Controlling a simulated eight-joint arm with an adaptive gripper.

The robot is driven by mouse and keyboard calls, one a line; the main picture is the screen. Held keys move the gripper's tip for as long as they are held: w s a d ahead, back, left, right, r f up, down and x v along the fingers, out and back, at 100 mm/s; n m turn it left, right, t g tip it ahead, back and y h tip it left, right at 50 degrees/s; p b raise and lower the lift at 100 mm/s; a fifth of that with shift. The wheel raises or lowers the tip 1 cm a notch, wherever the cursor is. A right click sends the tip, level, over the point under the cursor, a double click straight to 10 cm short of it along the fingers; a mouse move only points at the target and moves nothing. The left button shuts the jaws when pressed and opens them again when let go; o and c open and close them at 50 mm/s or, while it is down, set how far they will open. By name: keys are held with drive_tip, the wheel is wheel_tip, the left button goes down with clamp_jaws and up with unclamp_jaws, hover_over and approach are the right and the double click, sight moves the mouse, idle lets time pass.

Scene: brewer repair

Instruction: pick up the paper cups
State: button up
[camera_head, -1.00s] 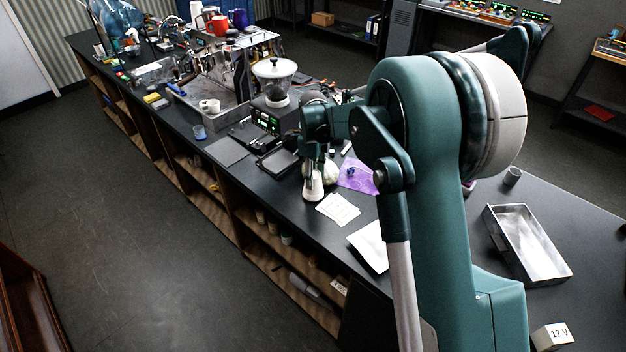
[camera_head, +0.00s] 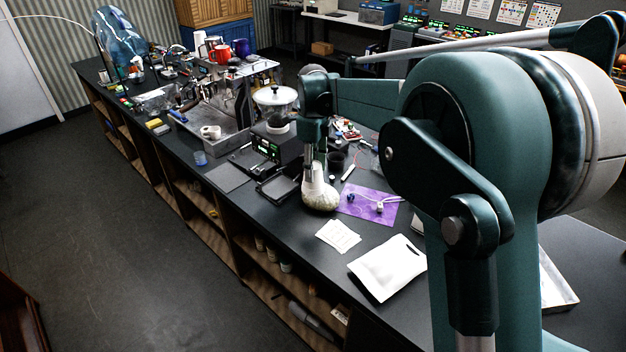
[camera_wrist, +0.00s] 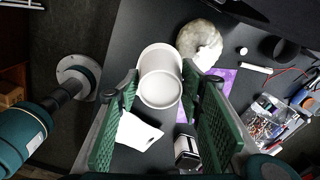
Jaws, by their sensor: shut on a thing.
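The white paper cups (camera_wrist: 160,88) are between the green finger pads of my gripper (camera_wrist: 160,75) in the wrist view, narrower end towards the camera. I cannot tell how many are nested. In the head view my gripper (camera_head: 315,150) is shut on the cups (camera_head: 312,176), which appear raised above the black counter. A rounded pale jar or bag (camera_head: 322,200) sits right behind and below them there. It also shows beyond the cups in the wrist view (camera_wrist: 200,40). Parts of the cups are hidden by my fingers.
A purple mat (camera_head: 372,207) with small parts lies right of the cups. White cards (camera_head: 338,236) and a white pouch (camera_head: 385,268) lie nearer on the counter. A black tray (camera_head: 278,188) and a grinder (camera_head: 275,100) stand to the left. A parts box (camera_wrist: 268,120) lies right in the wrist view.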

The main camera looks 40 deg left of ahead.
drive_tip(key=shift+r, duration=0.75)
